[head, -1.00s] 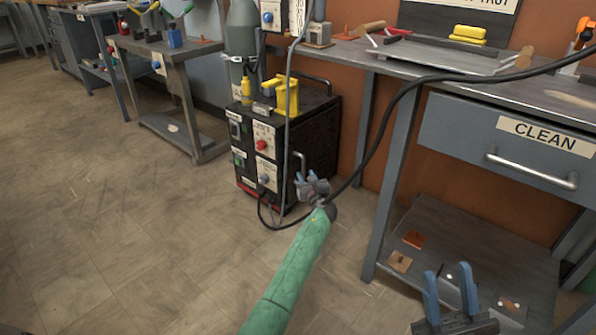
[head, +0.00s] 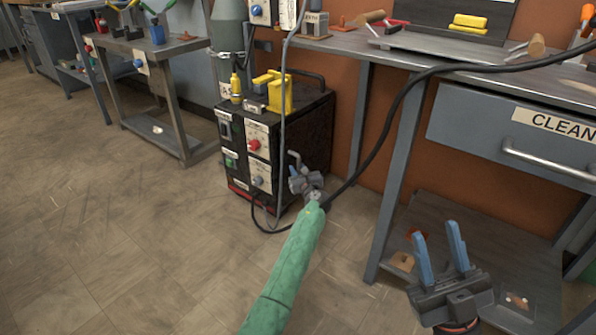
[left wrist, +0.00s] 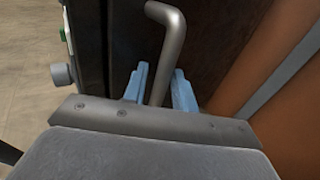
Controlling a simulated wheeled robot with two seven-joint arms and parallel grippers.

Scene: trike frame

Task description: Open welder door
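The welder (head: 275,145) is a black box cabinet with a labelled control front. A grey bent-rod handle (head: 294,158) stands out from its right side panel. My left gripper (head: 300,178), on the green-sleeved arm, is at this handle. In the left wrist view the handle (left wrist: 170,40) runs down between the two blue fingers (left wrist: 160,85), with a narrow gap beside it; the fingers look open around it, and its lower end is hidden by the gripper body. The side panel looks closed. My right gripper (head: 440,258) is open and empty at the lower right, before the workbench.
A workbench (head: 480,65) with a grey drawer and a low shelf stands right of the welder. A black cable (head: 400,105) hangs from it and passes by my left gripper. A gas cylinder (head: 229,45) stands behind the welder.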

